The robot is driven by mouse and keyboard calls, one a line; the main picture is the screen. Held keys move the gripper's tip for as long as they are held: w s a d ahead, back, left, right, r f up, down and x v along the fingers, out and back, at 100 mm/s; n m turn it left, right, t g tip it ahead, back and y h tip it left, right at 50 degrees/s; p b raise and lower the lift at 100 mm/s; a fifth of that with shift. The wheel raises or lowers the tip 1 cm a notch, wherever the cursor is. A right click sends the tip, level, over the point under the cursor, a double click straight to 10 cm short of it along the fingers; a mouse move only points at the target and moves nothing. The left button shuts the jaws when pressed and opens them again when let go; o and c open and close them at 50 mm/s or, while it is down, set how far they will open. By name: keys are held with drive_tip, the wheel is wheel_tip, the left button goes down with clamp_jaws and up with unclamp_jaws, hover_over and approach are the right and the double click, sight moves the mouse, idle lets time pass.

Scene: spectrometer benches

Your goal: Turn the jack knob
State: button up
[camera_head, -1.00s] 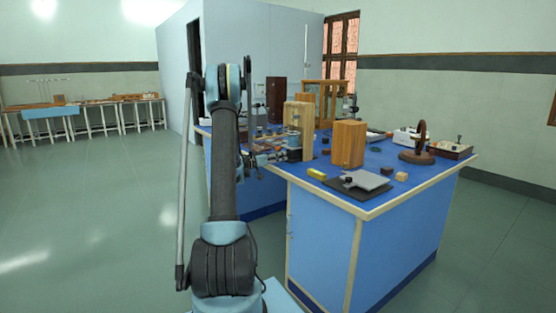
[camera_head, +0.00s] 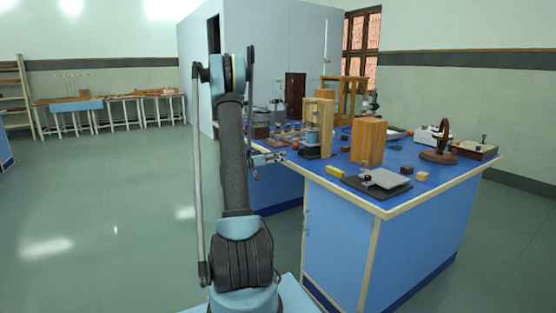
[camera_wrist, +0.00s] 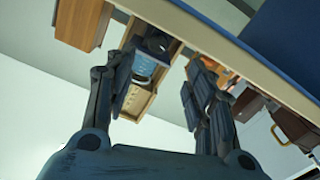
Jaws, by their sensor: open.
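The jack (camera_head: 388,179) is a low device with a grey top plate over a black base, near the front edge of the blue bench. A small dark knob (camera_head: 367,179) appears at its left side. My gripper (camera_head: 270,158) is left of the jack, beside the bench's left edge and clearly apart from the jack. In the wrist view my gripper (camera_wrist: 160,85) has its two fingers spread with nothing between them. I cannot make out the jack in the wrist view.
A wooden stand with a blue cylinder (camera_head: 313,135) is nearer my gripper. Floor left of the bench (camera_head: 110,200) is clear.

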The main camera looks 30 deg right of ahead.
drive_tip(key=m, duration=0.4)
approach(299, 152)
drive_tip(key=d, duration=0.8)
drive_tip(key=shift+w+d, duration=0.25)
drive_tip(key=shift+d, duration=0.15)
idle(0.3)
drive_tip(key=c, duration=1.1)
